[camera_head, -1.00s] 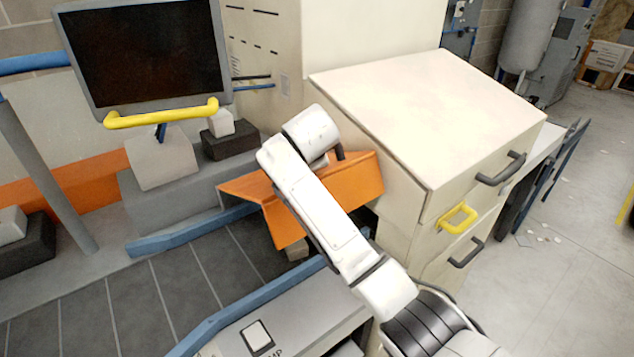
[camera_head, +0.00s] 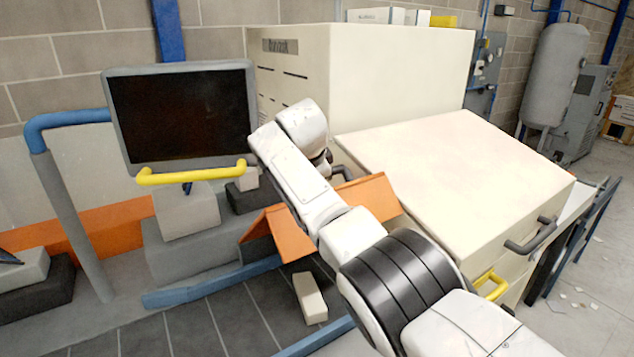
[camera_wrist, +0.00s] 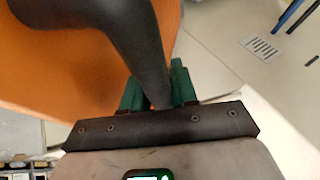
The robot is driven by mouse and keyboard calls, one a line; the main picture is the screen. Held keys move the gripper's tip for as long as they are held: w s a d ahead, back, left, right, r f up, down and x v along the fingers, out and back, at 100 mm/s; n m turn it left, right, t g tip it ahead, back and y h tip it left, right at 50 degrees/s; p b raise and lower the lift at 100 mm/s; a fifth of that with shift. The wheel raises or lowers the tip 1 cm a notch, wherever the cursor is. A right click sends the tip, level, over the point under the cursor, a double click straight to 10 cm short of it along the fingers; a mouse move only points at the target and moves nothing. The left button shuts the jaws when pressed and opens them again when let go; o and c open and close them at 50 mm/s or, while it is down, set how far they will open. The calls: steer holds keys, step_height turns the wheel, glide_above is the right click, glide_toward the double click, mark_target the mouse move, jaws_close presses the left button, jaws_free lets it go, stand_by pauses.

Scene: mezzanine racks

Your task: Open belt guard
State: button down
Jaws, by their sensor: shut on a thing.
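The belt guard (camera_head: 375,195) is an orange folded cover over the conveyor, in the middle of the head view, partly hidden behind my arm. It fills the upper left of the wrist view (camera_wrist: 60,60). Its dark curved handle (camera_wrist: 145,45) runs down between the green fingers of my gripper (camera_wrist: 157,88), which is shut on it. In the head view my gripper is mostly hidden behind my own wrist. The guard's lower front edge stands clear above the belt, with a beige block (camera_head: 310,298) showing below it.
A screen with a yellow bar (camera_head: 190,174) stands left of the guard. A cream cabinet (camera_head: 455,185) with dark handles stands close on the right. A blue rail (camera_head: 210,285) borders the dark conveyor (camera_head: 200,325). Open floor (camera_head: 590,315) lies at the far right.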

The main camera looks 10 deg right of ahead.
steer(key=shift+w, duration=0.1)
stand_by(0.3)
steer(key=c, duration=1.2)
jaws_free()
steer(key=shift+c, duration=0.2)
steer(key=b+v, duration=0.3)
steer(key=v, duration=0.7)
steer(key=shift+r, duration=0.35)
steer(key=shift+a, duration=0.15)
